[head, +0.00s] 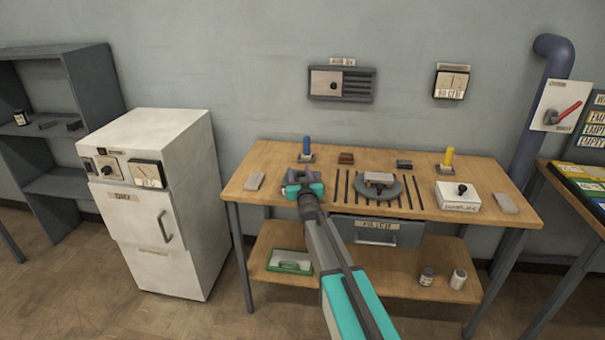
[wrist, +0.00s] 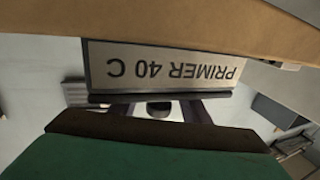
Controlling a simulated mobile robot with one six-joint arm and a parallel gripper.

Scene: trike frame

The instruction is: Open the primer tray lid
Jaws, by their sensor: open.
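A low white box (head: 458,195) with a black knob on top and a label on its front stands on the right half of the bench. Its print is too small to read surely. My gripper (head: 304,180) is open over the left part of the bench, well left of this box. In the wrist view, a plate reading PRIMER 40 C (wrist: 160,69) shows upside down and close, against a tan surface. Below it, the dark fingers of my gripper (wrist: 160,109) appear spread, with a black rounded thing on white between them. I cannot tell what that is.
A white cabinet (head: 150,200) stands left. A green-rimmed tray (head: 290,267) lies on the lower shelf.

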